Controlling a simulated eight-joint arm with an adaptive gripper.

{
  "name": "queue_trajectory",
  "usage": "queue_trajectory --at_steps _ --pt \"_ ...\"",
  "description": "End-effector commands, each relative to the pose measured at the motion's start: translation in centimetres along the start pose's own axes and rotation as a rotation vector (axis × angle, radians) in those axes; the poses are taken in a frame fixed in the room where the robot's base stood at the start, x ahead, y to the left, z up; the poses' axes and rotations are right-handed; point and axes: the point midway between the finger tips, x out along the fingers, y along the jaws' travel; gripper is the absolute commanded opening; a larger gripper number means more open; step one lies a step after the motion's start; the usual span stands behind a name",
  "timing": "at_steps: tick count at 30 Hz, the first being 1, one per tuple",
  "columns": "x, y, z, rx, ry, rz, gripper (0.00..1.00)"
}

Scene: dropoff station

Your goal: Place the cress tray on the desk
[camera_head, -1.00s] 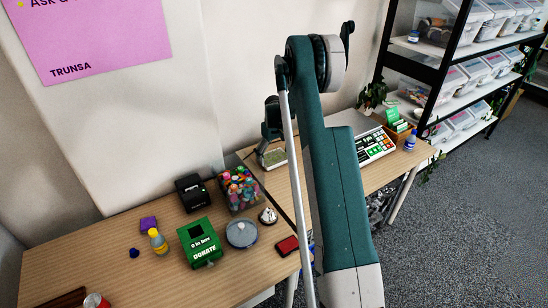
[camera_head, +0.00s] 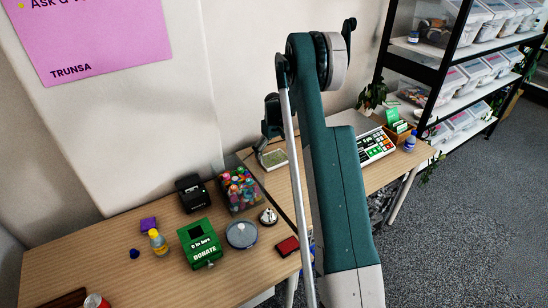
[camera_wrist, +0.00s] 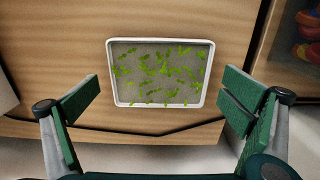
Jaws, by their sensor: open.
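The cress tray (camera_wrist: 112,88) is a white-rimmed rectangular tray with green sprouts on a grey bed. It lies flat on the light wooden desk in the wrist view, close to a desk edge. It also shows in the head view (camera_head: 274,159), partly hidden by my arm. My gripper (camera_wrist: 160,105) is open, with one green-padded finger on each side of the tray and apart from it. In the head view my gripper (camera_head: 262,152) is small and close to the tray; its fingers are hard to make out there.
On the near desk (camera_head: 110,270) stand a green donation box (camera_head: 200,245), a tub of colourful items (camera_head: 240,190), a bell (camera_head: 268,216) and a black device (camera_head: 193,194). A shelf rack (camera_head: 455,75) is beyond.

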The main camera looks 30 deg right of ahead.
Motion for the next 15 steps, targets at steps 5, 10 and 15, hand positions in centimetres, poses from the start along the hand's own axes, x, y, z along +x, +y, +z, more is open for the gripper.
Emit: queue_trajectory --at_steps 5,10,15 --pt "-2.8 0.0 0.0 0.000 0.000 0.000 1.00" --pt "-5.6 0.0 0.0 0.000 0.000 0.000 1.00" --pt "-8.1 0.0 0.0 0.000 0.000 0.000 1.00"
